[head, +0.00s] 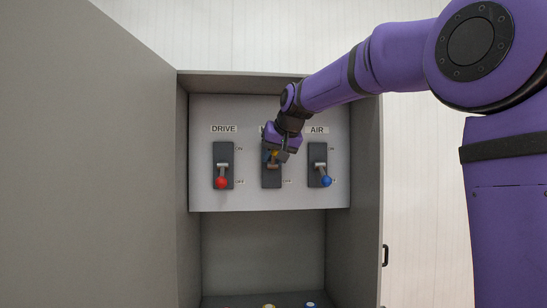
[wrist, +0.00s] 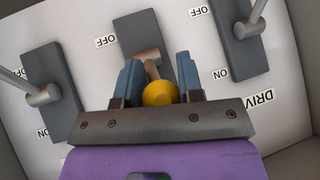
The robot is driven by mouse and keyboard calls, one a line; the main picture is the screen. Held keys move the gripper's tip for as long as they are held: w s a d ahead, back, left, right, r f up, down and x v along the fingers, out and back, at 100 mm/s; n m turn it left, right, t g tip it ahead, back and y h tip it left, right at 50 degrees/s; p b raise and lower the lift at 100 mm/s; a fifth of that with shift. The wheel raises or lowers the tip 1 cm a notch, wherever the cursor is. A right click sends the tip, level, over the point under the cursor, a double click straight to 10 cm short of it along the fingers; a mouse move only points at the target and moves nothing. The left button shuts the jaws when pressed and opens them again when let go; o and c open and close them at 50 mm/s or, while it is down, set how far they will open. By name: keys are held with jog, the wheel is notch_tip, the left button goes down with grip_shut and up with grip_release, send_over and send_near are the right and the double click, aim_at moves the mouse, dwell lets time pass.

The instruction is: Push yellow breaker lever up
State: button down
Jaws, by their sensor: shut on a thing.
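The yellow breaker lever has a round yellow knob (wrist: 160,93) on a metal stem, mounted on the middle dark switch plate (head: 271,180). In the head view the yellow knob (head: 274,154) shows a little above its pivot, partly hidden by my gripper. My gripper (wrist: 158,76) is shut on the yellow lever, with one blue-grey finger on each side of the knob. In the head view my gripper (head: 276,152) comes down from the upper right and covers most of the middle label.
The DRIVE lever with a red knob (head: 221,182) and the AIR lever with a blue knob (head: 326,181) point down toward OFF on either side. An open cabinet door (head: 90,150) stands at the left. Small coloured items (head: 268,306) show at the cabinet's bottom.

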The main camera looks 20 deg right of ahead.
jog(key=shift+a, duration=0.1)
jog(key=c, duration=0.8)
grip_release()
jog(key=shift+w, duration=0.1)
jog(key=shift+r, duration=0.1)
jog(key=shift+s+r, duration=0.25)
jog(key=shift+s, duration=0.1)
jog(key=v, duration=0.9)
jog(key=shift+s+r, duration=0.25)
jog(key=shift+r, duration=0.1)
jog(key=shift+s, duration=0.1)
jog(key=s+a+f+g, duration=0.1)
jog(key=s+f, duration=0.8)
jog(key=s, duration=0.1)
jog(key=s+a+f+n+g, duration=0.1)
jog(key=s+f, duration=0.9)
jog(key=s+a+f+n+g, duration=0.1)
jog(key=s+f, duration=0.9)
jog(key=shift+s+a+g+h, duration=0.15)
jog(key=shift+s+g+h, duration=0.05)
jog(key=shift+g+h, duration=0.2)
